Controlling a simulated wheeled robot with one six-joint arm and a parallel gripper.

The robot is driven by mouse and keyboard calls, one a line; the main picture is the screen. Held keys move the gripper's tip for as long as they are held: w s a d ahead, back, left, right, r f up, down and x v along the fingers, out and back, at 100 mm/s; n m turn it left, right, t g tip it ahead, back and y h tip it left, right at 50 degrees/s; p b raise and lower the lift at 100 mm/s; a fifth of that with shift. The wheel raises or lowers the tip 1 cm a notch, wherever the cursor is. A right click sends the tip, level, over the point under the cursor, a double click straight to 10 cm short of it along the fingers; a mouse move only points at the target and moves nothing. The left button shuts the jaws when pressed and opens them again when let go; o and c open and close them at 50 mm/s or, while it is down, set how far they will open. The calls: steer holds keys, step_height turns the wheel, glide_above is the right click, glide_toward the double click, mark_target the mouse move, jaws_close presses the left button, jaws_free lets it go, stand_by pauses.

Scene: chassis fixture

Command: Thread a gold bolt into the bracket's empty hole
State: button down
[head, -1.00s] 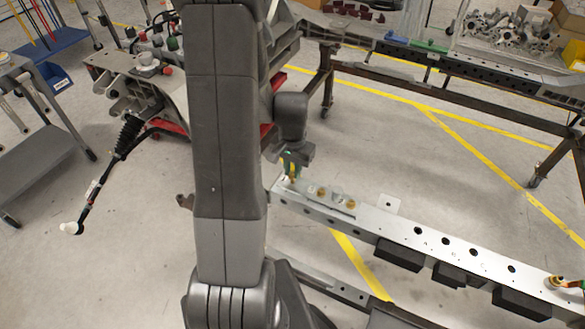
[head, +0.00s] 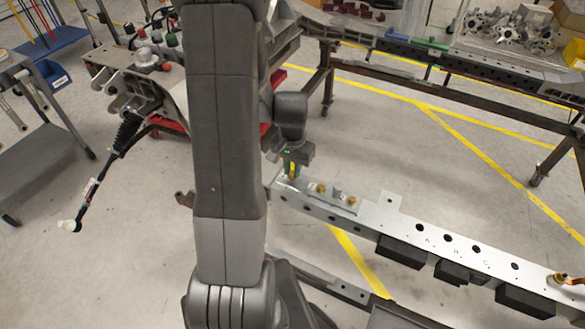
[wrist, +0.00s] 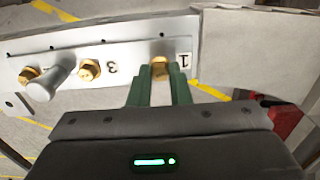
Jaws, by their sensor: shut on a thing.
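The bracket (wrist: 120,65) is a pale metal plate at the top of the wrist view, marked 3 and 1. In the head view, the bracket (head: 330,194) lies at the left end of a long rail. My gripper (wrist: 160,84), with green fingers, is shut on a gold bolt (wrist: 160,67) beside the mark 1. The fingers hide part of the bolt, and I cannot tell how deep it sits in a hole. Two other gold bolts (wrist: 89,69) (wrist: 29,74) sit in the bracket, with a silver post (wrist: 45,82) between them. My gripper (head: 291,170) is at the bracket's left end.
The silver rail (head: 460,248) runs to the lower right, with dark blocks (head: 400,252) along its front side. An orange-handled part (head: 563,279) is on its right end. A dark frame (head: 470,108) stands behind. Open floor with yellow lines lies between.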

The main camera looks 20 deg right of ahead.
steer(key=shift+f, duration=0.1)
steer(key=n, duration=0.5)
steer(key=shift+s+f+b, duration=0.1)
steer(key=shift+b, duration=0.25)
steer(key=n, duration=0.5)
steer(key=shift+s, duration=0.1)
steer(key=shift+f, duration=0.1)
steer(key=m+b, duration=0.1)
steer(key=m, duration=0.3)
steer(key=shift+a, duration=0.1)
steer(key=m, duration=0.4)
steer(key=shift+f, duration=0.15)
steer(key=m, duration=0.4)
steer(key=shift+m+b, duration=0.3)
steer(key=shift+b, duration=0.05)
steer(key=shift+m, duration=1)
